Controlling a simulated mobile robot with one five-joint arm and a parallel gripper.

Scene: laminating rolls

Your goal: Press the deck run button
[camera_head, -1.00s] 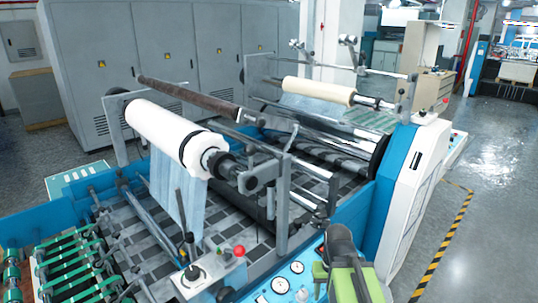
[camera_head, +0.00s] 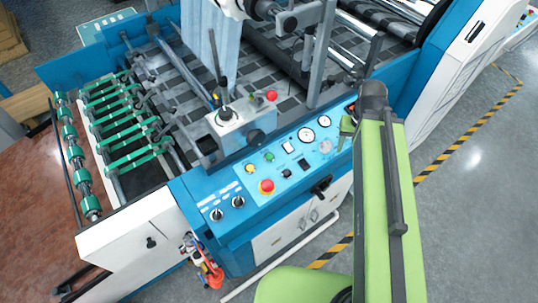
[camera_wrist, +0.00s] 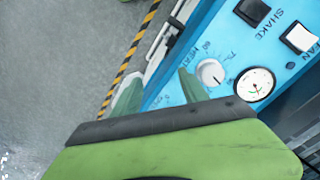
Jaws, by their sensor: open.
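The blue control panel (camera_head: 285,160) on the machine's front carries several buttons, knobs and gauges. A green button (camera_head: 269,157) sits left of a white switch (camera_head: 288,148). A red mushroom button (camera_head: 266,187) sits nearer the front edge. A raised control box (camera_head: 238,122) behind the panel has another red button (camera_head: 271,96). I cannot tell which button is the deck run one. My gripper (camera_wrist: 158,92) is open and empty, near the panel's right end. In the wrist view a white knob (camera_wrist: 210,72) and a gauge (camera_wrist: 255,85) lie right of its fingers.
Green-wheeled rollers (camera_head: 120,120) stand at the left of the machine. A lever (camera_head: 216,75) rises from the control box, and grey posts stand behind the panel. A yellow-black floor stripe (camera_head: 470,120) runs along the right, with open grey floor around it.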

